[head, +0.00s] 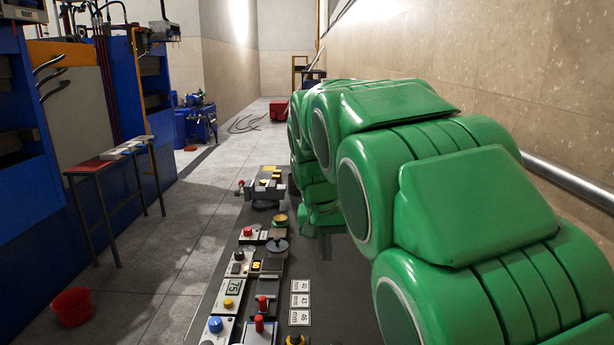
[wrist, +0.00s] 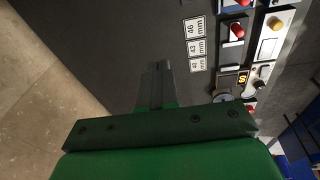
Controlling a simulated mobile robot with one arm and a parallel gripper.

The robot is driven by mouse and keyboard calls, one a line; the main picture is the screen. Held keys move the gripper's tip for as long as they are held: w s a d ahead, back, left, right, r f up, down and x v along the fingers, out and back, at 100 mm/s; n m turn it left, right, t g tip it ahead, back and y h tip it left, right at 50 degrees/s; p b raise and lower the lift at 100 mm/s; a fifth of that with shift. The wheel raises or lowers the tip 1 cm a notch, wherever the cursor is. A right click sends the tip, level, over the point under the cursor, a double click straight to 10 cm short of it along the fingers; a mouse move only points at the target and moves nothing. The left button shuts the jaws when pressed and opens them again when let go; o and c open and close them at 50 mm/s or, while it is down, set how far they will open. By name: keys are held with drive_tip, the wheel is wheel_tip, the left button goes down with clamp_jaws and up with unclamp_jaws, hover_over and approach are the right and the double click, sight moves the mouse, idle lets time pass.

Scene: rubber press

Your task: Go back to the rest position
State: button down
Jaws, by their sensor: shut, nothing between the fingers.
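My gripper (wrist: 157,85) shows in the wrist view as a dark pair of fingers on a green mount. The fingers are together and hold nothing. They hang over the dark grey table top (wrist: 110,40), with a gap I cannot measure.
A control panel (head: 230,302) with knobs, buttons and a display lines the table's left edge. White number labels (head: 300,301) lie beside it. Blue presses (head: 90,110), a small bench (head: 108,160) and a red bucket (head: 72,307) stand left. A wall (head: 480,80) bounds the right. The aisle floor is mostly clear.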

drive_tip(key=s+d+f+g, duration=0.1)
drive_tip(key=s+d+f, duration=0.1)
drive_tip(key=s, duration=1)
drive_tip(key=s+d+f+g, duration=0.1)
drive_tip(key=s+d+f, duration=0.2)
drive_tip(key=s, duration=1)
drive_tip(key=s+d+f+g+y, duration=0.1)
drive_tip(key=s+d+f, duration=0.2)
drive_tip(key=s, duration=0.9)
drive_tip(key=d, duration=0.3)
drive_tip(key=shift+s+f+n, duration=0.15)
drive_tip(key=shift+f+n, duration=0.05)
drive_tip(key=shift+n, duration=0.2)
drive_tip(key=c, duration=1.8)
unclamp_jaws()
